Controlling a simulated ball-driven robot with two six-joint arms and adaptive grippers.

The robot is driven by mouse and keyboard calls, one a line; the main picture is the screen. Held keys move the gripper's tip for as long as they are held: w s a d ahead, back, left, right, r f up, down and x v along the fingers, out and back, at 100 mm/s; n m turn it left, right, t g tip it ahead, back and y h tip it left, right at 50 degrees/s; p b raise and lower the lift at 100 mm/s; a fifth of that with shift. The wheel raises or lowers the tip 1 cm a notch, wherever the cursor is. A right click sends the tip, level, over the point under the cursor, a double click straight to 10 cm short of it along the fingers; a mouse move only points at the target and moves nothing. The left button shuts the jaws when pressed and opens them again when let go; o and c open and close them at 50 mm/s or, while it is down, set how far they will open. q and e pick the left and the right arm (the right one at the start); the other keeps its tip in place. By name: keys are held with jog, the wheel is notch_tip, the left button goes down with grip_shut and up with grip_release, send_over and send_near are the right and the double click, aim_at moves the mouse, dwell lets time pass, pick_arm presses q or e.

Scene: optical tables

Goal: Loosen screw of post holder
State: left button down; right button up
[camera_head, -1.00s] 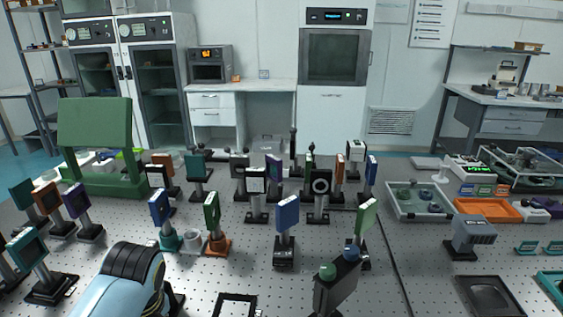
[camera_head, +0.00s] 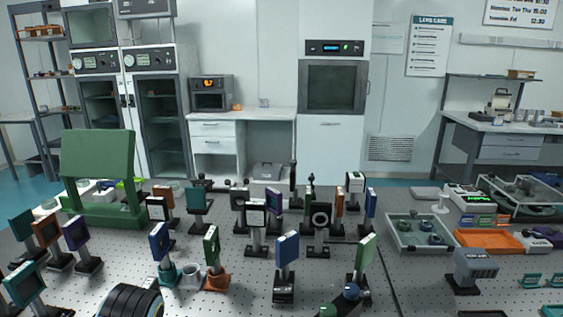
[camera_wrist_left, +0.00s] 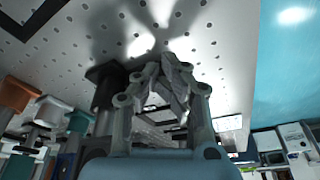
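Several post holders with black bases stand upright on the perforated table. I cannot tell which holder the task means, and the screws are too small to make out. My left gripper (camera_wrist_left: 167,70) shows in the left wrist view, fingers drawn together with nothing seen between them. A post holder with a black base (camera_wrist_left: 104,82) is beside it.
A green stand (camera_head: 97,170) rises at the back left. A grey tray (camera_head: 418,236) and an orange tray (camera_head: 488,241) lie on the right. Closely spaced mounts crowd the middle. The perforated table (camera_head: 222,300) has bare patches at the front.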

pick_arm(q)
jog(key=shift+w+a+r, duration=0.15)
jog(key=shift+a+r, duration=0.05)
jog(key=shift+s+d+p, duration=0.25)
jog(key=shift+p, duration=0.25)
jog(key=p+v, duration=0.3)
jog(key=shift+w+a+r+p, duration=0.15)
jog(key=shift+a+r+p, duration=0.05)
jog(key=shift+p, duration=0.1)
notch_tip(320, 180, up, 2)
jog(key=shift+r, duration=0.2)
